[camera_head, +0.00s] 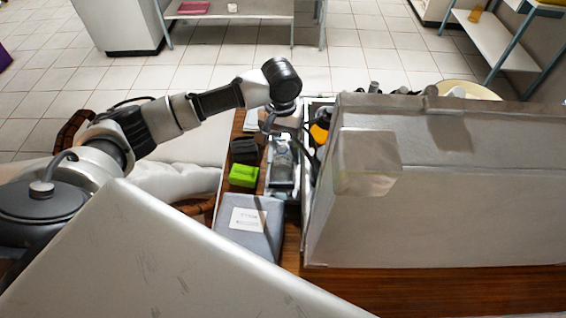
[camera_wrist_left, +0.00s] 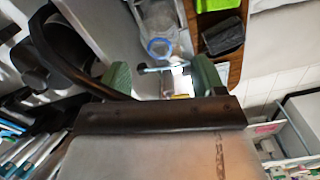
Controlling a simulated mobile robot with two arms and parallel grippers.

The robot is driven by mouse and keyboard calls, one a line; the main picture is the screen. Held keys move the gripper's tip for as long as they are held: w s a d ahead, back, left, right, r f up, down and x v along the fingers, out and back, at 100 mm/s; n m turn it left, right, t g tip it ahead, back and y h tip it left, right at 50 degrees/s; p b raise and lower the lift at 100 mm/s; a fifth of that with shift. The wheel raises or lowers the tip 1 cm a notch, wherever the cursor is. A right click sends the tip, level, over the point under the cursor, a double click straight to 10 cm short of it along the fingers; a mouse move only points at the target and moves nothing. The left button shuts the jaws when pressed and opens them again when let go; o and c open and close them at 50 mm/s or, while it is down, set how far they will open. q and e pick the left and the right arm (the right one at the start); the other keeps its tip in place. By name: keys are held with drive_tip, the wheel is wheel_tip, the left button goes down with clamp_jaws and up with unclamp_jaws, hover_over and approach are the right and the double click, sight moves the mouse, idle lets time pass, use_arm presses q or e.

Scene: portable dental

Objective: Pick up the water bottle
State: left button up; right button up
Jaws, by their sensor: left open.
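The water bottle (camera_head: 281,165) looks clear and lies in a grey recess on the wooden table in the head view. In the left wrist view the clear bottle (camera_wrist_left: 158,20) is at the top, with a blue ring at its neck facing my fingers. My left gripper (camera_wrist_left: 162,76) is open, its two greenish fingers apart, with the bottle's neck beyond and between them. In the head view the left gripper (camera_head: 272,122) points down just past the bottle's far end, partly hidden by my wrist. I see no contact with the bottle. My right gripper is not in view.
A black box (camera_head: 244,150) and a green box (camera_head: 243,176) stand left of the bottle. A grey box with a white label (camera_head: 248,222) is nearer. A large grey case (camera_head: 440,190) rises close on the right. Dental tools (camera_wrist_left: 20,140) show lower left in the wrist view.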

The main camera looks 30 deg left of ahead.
sight(282, 163)
use_arm(q)
wheel_tip(282, 163, down, 6)
drive_tip(key=shift+w+p, duration=0.2)
drive_tip(key=shift+p, duration=0.2)
drive_tip(key=shift+s, duration=0.1)
drive_tip(key=c, duration=1.3)
